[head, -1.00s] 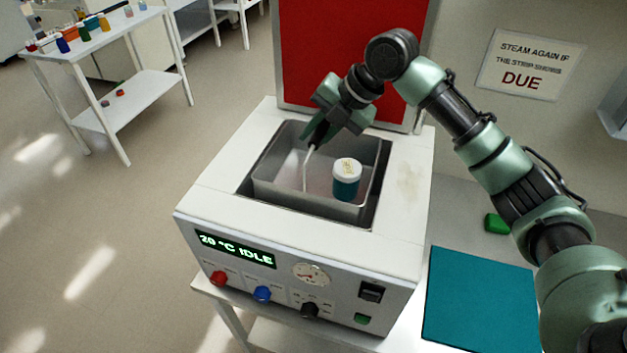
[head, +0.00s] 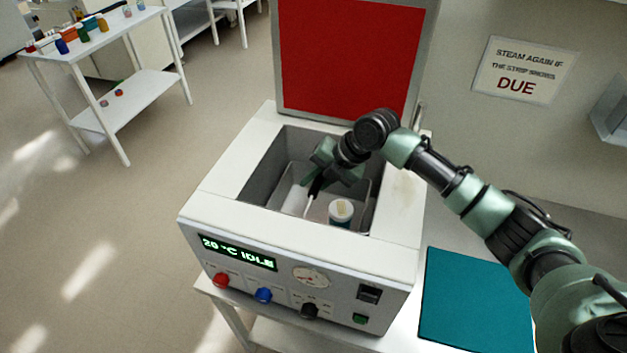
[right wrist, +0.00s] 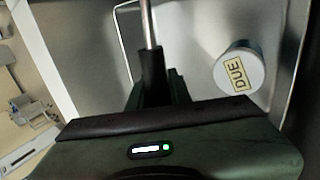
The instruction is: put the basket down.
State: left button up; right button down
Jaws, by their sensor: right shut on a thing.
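The basket (head: 362,188) is a grey metal tray-like container with a thin upright handle. It sits low inside the open well of the white steamer (head: 205,212), whose display reads 20 °C IDLE. A jar with a white lid (head: 341,210) stands in the basket; in the right wrist view its lid (right wrist: 238,70) carries a yellow label reading DUE. My right gripper (head: 314,188) reaches down into the well and is shut on the basket's handle (right wrist: 147,25). Whether the basket touches the well floor is hidden. My left gripper is out of view.
The steamer's red-lined lid (head: 345,55) stands open at the back. A teal mat (head: 475,300) lies on the table to the right. A sign (head: 522,70) hangs on the wall. A white side table (head: 120,95) with small bottles stands at far left.

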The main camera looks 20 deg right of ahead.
jog(key=c, duration=1.7)
grip_release()
jog(key=shift+f, duration=0.15)
jog(key=o, duration=0.4)
jog(key=b+v, duration=0.2)
jog(key=v, duration=1)
jog(key=shift+s, duration=0.1)
